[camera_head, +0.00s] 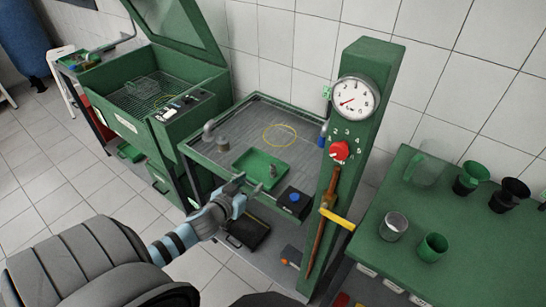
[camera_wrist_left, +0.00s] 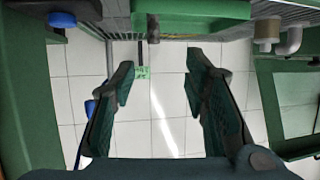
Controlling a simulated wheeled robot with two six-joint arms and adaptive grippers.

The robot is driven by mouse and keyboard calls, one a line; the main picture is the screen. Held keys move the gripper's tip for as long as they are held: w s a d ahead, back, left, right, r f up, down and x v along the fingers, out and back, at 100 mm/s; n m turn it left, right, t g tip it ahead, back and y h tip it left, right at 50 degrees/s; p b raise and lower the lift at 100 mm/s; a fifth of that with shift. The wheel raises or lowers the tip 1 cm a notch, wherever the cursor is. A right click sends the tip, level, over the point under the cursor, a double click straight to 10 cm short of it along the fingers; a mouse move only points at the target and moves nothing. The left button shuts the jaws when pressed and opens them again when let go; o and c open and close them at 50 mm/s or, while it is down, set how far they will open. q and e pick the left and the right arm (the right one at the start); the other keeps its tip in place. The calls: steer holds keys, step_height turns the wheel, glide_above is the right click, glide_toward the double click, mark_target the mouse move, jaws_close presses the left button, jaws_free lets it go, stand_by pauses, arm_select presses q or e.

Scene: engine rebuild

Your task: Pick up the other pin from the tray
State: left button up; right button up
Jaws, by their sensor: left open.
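The green tray (camera_head: 247,160) lies on the grey worktop in the head view. A small grey pin (camera_head: 272,171) shows at the tray's right side. In the left wrist view the tray (camera_wrist_left: 205,14) is at the top edge, with a dark upright piece, seemingly the pin (camera_wrist_left: 153,28), at its left part. My left gripper (camera_head: 240,186) is just in front of the tray's near edge, apart from the pin. Its two fingers are spread in the left wrist view (camera_wrist_left: 160,75), with nothing between them but floor behind. My right gripper is not in view.
A black box with a blue button (camera_head: 294,198) sits right of the tray, beside the green press column (camera_head: 360,130) with its gauge. A yellow ring (camera_head: 280,135) and a grey cylinder (camera_head: 222,144) are on the worktop (camera_head: 245,118). A green bench (camera_head: 450,260) with cups stands right.

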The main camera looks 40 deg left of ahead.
arm_select(q)
steer(key=b, duration=0.2)
glide_toward(271, 169)
steer(key=x, duration=0.5)
steer(key=shift+a+f, duration=0.1)
steer(key=shift+a, duration=0.25)
steer(key=b+x, duration=0.1)
steer(key=x, duration=0.1)
steer(key=b+x, duration=0.1)
steer(key=x, duration=0.1)
steer(key=shift+w+d+f+b, duration=0.1)
steer(key=shift+d+f+b, duration=0.15)
steer(key=shift+d+b, duration=0.15)
steer(key=shift+w, duration=0.35)
steer(key=shift+r, duration=0.15)
jaws_close()
